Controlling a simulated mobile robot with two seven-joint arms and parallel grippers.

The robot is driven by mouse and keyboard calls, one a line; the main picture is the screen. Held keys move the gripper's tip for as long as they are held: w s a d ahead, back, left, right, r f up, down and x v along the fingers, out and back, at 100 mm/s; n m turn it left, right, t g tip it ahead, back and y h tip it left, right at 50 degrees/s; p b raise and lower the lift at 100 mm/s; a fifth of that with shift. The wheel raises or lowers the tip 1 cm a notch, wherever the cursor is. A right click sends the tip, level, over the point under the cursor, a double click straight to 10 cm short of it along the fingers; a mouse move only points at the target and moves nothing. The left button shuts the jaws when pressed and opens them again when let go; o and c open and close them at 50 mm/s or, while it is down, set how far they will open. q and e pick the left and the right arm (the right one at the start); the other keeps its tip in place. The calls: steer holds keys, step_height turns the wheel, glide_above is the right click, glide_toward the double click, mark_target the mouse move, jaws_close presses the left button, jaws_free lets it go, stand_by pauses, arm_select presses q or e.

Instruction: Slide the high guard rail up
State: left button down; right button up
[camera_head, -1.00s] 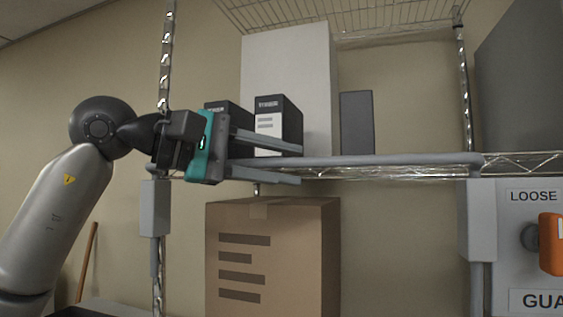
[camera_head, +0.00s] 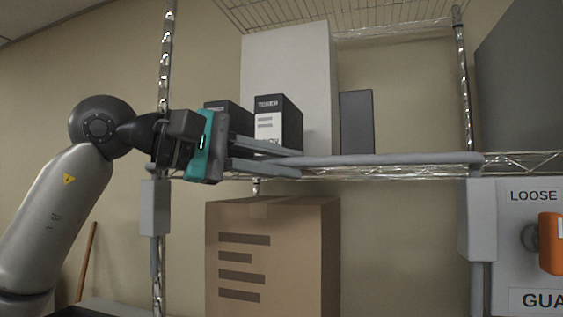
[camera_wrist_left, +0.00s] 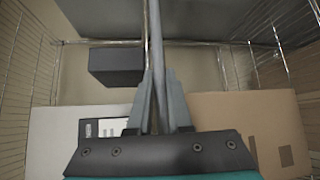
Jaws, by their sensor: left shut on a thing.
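The high guard rail (camera_head: 390,160) is a grey horizontal bar across the front of the wire shelf, at shelf level. Its right end bends down into a grey post holder (camera_head: 477,220), and another holder (camera_head: 154,208) is at the left. My left gripper (camera_head: 300,163) is shut on the rail left of its middle, one finger above and one below. In the left wrist view the rail (camera_wrist_left: 156,45) runs up between the two fingers (camera_wrist_left: 160,108). The fingers and gripper body hide part of the rail. My right gripper is not in view.
Toner boxes (camera_head: 277,112), a tall white box (camera_head: 288,80) and a dark grey box (camera_head: 357,122) stand on the shelf behind the rail. A cardboard box (camera_head: 272,255) is below. At right is a panel with an orange part (camera_head: 551,243). An upper wire shelf (camera_head: 340,15) hangs above.

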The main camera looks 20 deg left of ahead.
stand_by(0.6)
arm_select(q)
step_height(320, 180, up, 9)
steer(key=p, duration=0.7)
steer(key=shift+a+p, duration=0.1)
steer(key=shift+p, duration=0.2)
steer(key=c, duration=1.1)
jaws_free()
steer(key=shift+o, duration=1.3)
steer(key=shift+f, duration=0.15)
